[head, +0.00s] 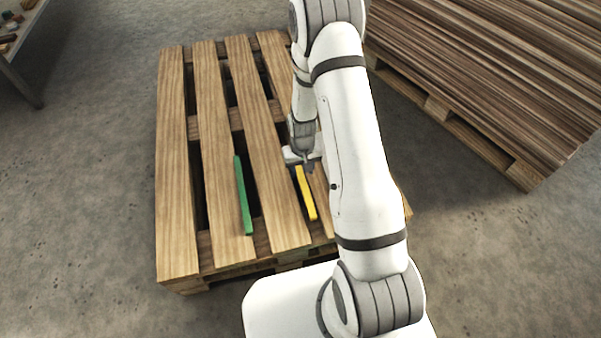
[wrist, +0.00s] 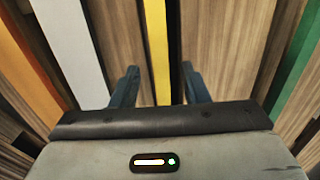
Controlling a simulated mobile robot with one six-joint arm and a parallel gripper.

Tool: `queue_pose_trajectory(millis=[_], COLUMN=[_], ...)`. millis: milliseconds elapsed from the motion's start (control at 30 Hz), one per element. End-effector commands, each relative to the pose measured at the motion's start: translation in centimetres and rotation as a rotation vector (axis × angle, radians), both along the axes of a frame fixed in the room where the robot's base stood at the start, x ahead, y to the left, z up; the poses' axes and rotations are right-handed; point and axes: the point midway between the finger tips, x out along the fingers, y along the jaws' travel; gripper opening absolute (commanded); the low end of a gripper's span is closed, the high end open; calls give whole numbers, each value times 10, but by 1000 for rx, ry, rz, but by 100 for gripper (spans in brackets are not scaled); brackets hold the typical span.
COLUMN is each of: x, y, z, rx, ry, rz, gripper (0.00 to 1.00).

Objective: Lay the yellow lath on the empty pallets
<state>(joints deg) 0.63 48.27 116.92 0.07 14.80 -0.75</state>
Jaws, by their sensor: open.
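The yellow lath (head: 307,194) lies on the wooden pallet (head: 178,180), with its far end at my gripper (head: 303,165) in the head view. In the wrist view the yellow lath (wrist: 157,50) runs between the two dark fingers of my gripper (wrist: 160,86). The fingers are open, with a gap on each side of the lath. A dark slot between boards runs along the lath's right side there. In the head view my arm hides the right part of the pallet.
A green lath (head: 243,195) lies on the pallet left of the yellow one; it shows at right in the wrist view (wrist: 300,65). A white lath (wrist: 72,45) and an orange strip (wrist: 25,70) lie at left there. A brown board stack (head: 500,70) stands right, a table (head: 25,45) far left.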

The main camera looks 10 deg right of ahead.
Motion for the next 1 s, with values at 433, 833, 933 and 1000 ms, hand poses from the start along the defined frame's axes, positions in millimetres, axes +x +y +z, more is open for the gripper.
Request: queue_pose_trajectory(millis=[433,833,933,1000], x=[0,-32,-53,-71], y=[0,0,0,0], z=[78,197,235,260], rx=[0,0,0,0], ry=[-1,-39,-50,-57], rz=[-1,-2,-2,-3], gripper=[41,41,41,41])
